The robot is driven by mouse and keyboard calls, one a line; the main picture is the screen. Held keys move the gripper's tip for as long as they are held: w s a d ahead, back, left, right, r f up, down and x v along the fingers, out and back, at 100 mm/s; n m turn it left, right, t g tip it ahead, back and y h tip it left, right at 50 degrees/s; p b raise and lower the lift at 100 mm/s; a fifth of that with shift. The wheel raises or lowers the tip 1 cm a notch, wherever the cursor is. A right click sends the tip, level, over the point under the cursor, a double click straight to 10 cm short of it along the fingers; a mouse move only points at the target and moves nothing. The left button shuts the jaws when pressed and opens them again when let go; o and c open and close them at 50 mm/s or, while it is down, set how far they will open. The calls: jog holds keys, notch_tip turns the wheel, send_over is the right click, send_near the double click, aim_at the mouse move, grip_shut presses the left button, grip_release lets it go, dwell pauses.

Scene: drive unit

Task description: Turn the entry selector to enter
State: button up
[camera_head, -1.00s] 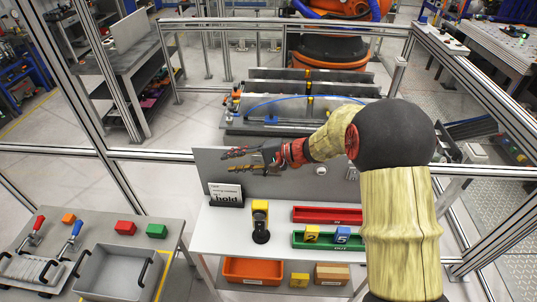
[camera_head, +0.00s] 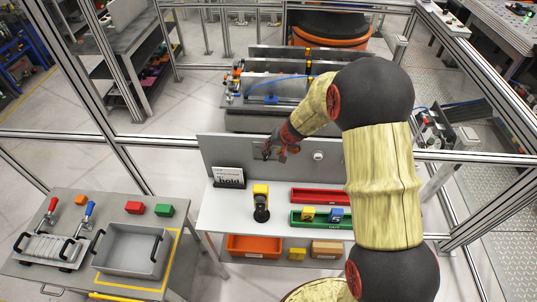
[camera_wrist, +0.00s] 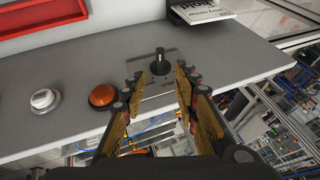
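The entry selector (camera_wrist: 160,63) is a black rotary knob on a metal plate, set in the grey upright panel (camera_head: 223,150). In the wrist view its pointer ridge stands roughly upright in the picture. My gripper (camera_wrist: 160,76) is open, its two fingers spread to either side of the knob with visible gaps. The knob appears a little beyond the fingertips, and I see no contact. In the head view my gripper (camera_head: 275,153) is in front of the panel and largely hides the selector. The plate's small lettering is unreadable.
An orange button (camera_wrist: 102,96) and a white round control (camera_wrist: 43,100) sit beside the selector. A "hold" sign (camera_head: 229,178), a yellow-and-black device (camera_head: 261,202), a red tray (camera_head: 318,196) and a green tray (camera_head: 300,222) stand on the white shelf below the panel.

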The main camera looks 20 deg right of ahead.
aim_at(268, 155)
jog(key=x, duration=0.7)
jog(key=shift+f, duration=0.15)
jog(key=shift+c, duration=0.4)
jog(key=shift+a, duration=0.1)
grip_shut()
jog(key=shift+f, duration=0.1)
